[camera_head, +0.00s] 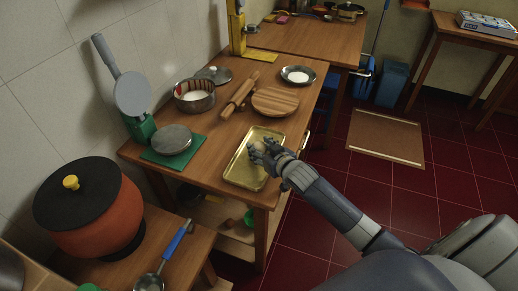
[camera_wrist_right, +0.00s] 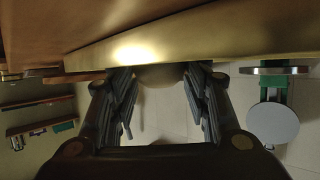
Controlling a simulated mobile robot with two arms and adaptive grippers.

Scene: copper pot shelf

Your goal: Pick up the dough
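A shallow brass tray (camera_head: 240,173) lies on the wooden table. My right gripper (camera_head: 257,149) reaches in from the right, low over the tray's right half. In the wrist view, a pale rounded lump, apparently the dough (camera_wrist_right: 160,76), shows between the two fingers of my right gripper (camera_wrist_right: 160,88), with the tray (camera_wrist_right: 220,38) across the top. The fingers stand apart on either side of the lump; whether they press on it I cannot tell. In the head view the gripper mostly hides the lump. My left gripper is not in view.
Near the tray are a round wooden board (camera_head: 276,101), a rolling pin (camera_head: 239,95), a metal pot (camera_head: 194,96) and a green scale (camera_head: 172,160). A large orange pot (camera_head: 90,215) stands front left. The red floor right of the table is open around a mat (camera_head: 386,136).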

